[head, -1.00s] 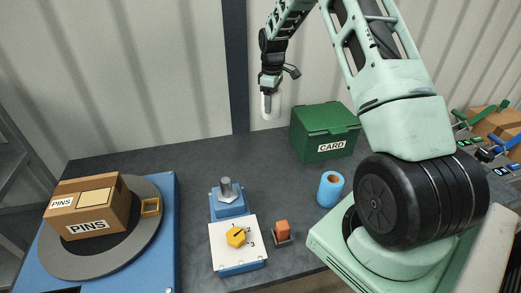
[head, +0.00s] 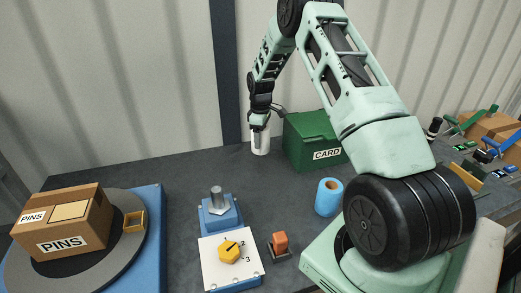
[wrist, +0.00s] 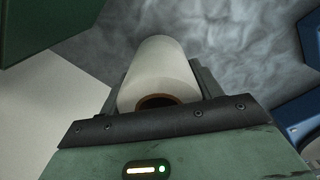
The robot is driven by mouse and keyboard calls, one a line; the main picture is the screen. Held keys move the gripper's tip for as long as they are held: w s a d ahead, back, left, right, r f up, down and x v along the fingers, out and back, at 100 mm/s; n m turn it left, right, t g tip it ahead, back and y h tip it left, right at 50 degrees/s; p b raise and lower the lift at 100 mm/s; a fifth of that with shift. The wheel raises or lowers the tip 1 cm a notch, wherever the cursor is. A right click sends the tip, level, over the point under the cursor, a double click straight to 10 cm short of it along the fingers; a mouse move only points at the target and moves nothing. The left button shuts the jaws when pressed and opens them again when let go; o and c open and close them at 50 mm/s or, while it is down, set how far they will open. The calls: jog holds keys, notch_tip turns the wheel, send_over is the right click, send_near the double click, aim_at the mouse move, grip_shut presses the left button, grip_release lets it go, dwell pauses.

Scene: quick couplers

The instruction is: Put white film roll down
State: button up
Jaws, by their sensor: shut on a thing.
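The white film roll (head: 261,143) is upright in my gripper (head: 260,128), left of the green CARD box in the head view. In the wrist view the white film roll (wrist: 161,68) sits between the jaws, with its brown core hole facing the camera. My gripper (wrist: 160,90) is shut on it. The roll's lower end is near the back of the dark table (head: 165,185); I cannot tell whether it touches the surface.
A green CARD box (head: 312,138) stands right of the roll. A blue roll (head: 328,197) stands in front of that box. A blue fixture with a metal post (head: 217,198), a yellow knob (head: 229,252) and an orange block (head: 280,243) are nearer. A PINS carton (head: 63,222) sits on a turntable at left.

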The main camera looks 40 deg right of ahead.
jog(key=shift+f+p, duration=0.45)
jog(key=shift+f, duration=2)
jog(key=shift+f, duration=0.1)
jog(key=shift+f, duration=0.15)
jog(key=o, duration=1.1)
